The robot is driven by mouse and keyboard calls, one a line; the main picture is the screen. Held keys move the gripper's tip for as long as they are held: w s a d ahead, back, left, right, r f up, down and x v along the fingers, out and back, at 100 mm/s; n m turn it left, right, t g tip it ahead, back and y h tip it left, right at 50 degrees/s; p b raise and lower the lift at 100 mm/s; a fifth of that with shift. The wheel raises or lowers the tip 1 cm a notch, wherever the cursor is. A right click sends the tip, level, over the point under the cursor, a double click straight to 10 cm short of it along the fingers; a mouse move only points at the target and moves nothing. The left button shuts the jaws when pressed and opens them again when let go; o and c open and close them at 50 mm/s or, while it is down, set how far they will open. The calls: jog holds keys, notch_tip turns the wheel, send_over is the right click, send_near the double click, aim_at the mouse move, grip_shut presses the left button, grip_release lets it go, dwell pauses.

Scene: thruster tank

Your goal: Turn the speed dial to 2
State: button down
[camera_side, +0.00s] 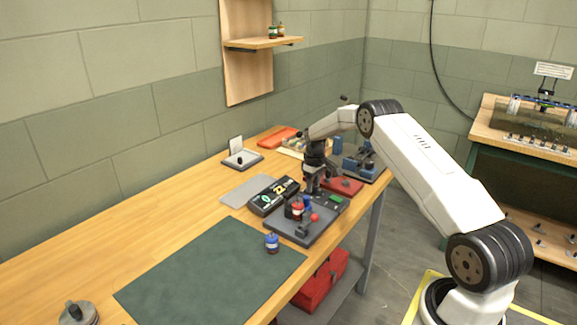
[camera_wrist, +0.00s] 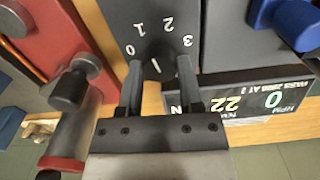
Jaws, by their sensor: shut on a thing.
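The speed dial (camera_wrist: 155,71) is a dark round knob with a white pointer line, on a dark panel (camera_wrist: 150,10) marked 0, 1, 2 and 3. Its pointer slants up-left in the wrist view, seemingly toward the 1. My gripper (camera_wrist: 160,85) is shut on the dial, with one finger on each side. In the side view my gripper (camera_side: 312,184) points down behind the black display box, and the dial is hidden there. The display (camera_side: 273,194) shows a 0 and a 22; in the wrist view the display (camera_wrist: 270,103) reads 0 RPM, upside down.
A red block (camera_wrist: 58,75) with grey knobs lies close left of my fingers; a blue knob (camera_wrist: 290,20) is at upper right. A grey rig base (camera_side: 300,233) stands in front. A blue-capped jar (camera_side: 272,243) sits on the green mat (camera_side: 205,275), which is otherwise clear.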

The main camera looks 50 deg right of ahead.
jog(key=m, duration=0.6)
jog(key=shift+m, duration=0.4)
jog(key=shift+c, duration=1.3)
grip_release()
jog(key=shift+r, duration=0.15)
jog(key=shift+r, duration=3.8)
